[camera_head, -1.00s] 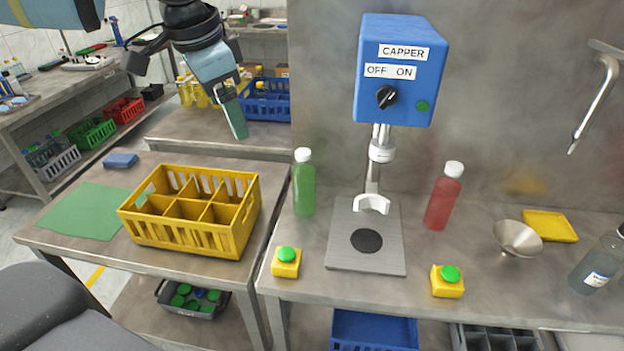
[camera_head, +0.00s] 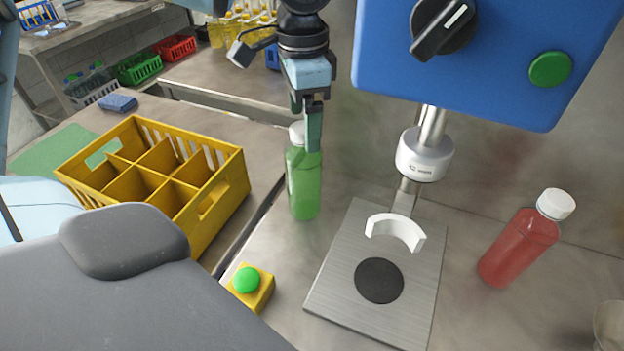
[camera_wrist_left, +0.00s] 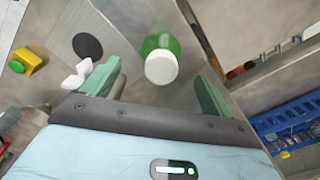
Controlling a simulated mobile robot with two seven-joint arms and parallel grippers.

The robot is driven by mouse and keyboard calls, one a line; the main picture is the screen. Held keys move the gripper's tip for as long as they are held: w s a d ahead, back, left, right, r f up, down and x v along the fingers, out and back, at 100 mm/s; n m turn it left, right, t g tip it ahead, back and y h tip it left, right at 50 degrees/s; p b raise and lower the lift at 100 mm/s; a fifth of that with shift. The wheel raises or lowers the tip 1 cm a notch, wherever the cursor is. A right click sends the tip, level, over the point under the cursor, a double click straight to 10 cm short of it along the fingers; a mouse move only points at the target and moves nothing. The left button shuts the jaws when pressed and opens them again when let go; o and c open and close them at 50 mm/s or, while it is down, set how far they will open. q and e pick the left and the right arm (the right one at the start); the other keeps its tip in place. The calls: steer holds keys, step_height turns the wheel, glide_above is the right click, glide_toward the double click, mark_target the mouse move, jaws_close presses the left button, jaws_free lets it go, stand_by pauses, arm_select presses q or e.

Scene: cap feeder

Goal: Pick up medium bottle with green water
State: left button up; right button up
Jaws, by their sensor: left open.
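The green bottle (camera_head: 304,186) with a white cap stands upright on the metal table, left of the capper's base plate. In the head view my left gripper (camera_head: 311,140) is at the bottle's cap, its fingers pointing down and partly covering the bottle's upper part. In the left wrist view the green bottle (camera_wrist_left: 161,44) shows between the two spread green fingers of my left gripper (camera_wrist_left: 160,85), its white cap facing the camera. The gripper is open and I see no grip on the bottle. My right gripper is not in view.
The blue capper (camera_head: 480,60) stands right of the bottle, over its base plate (camera_head: 335,290). A red bottle (camera_head: 518,246) stands further right. A yellow button box (camera_head: 250,287) is in front. An empty yellow crate (camera_head: 228,200) is on the left table.

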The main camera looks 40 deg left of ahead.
mark_target(303, 152)
arm_select(q)
steer(key=shift+s+f, duration=0.2)
steer(key=shift+f, duration=0.6)
steer(key=shift+w+f, duration=0.15)
steer(key=shift+f, duration=0.4)
step_height(303, 152, down, 5)
steer(key=shift+a+r, duration=0.1)
steer(key=shift+a, duration=0.05)
jaws_close()
